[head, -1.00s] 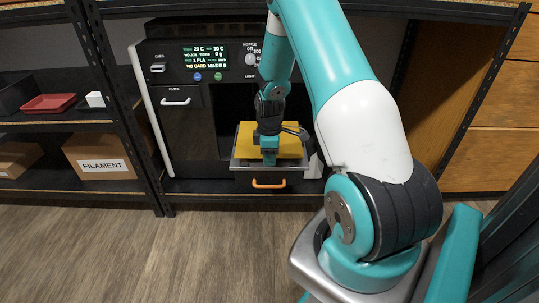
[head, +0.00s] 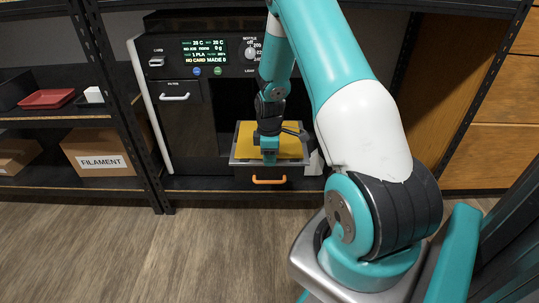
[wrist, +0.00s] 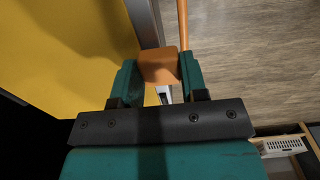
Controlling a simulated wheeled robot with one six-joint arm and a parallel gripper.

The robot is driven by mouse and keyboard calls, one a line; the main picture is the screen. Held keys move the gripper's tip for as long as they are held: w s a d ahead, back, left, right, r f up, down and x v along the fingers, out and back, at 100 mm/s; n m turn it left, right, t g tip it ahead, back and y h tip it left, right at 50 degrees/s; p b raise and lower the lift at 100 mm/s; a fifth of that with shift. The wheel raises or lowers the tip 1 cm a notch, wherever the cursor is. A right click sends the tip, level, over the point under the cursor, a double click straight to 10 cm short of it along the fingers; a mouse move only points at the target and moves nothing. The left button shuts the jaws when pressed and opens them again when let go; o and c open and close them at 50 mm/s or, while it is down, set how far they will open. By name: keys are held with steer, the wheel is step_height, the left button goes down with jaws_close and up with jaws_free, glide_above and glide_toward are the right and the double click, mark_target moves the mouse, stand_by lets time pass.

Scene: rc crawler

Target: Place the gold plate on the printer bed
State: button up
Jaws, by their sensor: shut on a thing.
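The gold plate (head: 289,135) lies flat over the grey printer bed (head: 244,162), which stands out at the front of the black printer. In the head view I cannot tell whether the plate touches the bed or hovers just above it. My gripper (head: 269,157) points down at the plate's front edge. In the wrist view the plate (wrist: 60,60) fills the left side. There my gripper (wrist: 158,80) is shut on an orange-looking tab that seems to belong to the plate's front edge. The wrist and fingers hide the middle of the plate.
An orange handle (head: 269,180) sits on the drawer front just below the bed; the handle also passes close to my fingers in the wrist view (wrist: 183,25). The printer body (head: 187,125) rises behind and left. Open wooden floor (head: 180,255) lies in front.

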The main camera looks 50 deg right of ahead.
steer(key=shift+f, duration=0.2)
steer(key=o, duration=1.1)
steer(key=shift+o, duration=0.2)
steer(key=shift+r, duration=0.1)
step_height(320, 180, up, 17)
steer(key=p, duration=0.6)
steer(key=shift+r, duration=0.15)
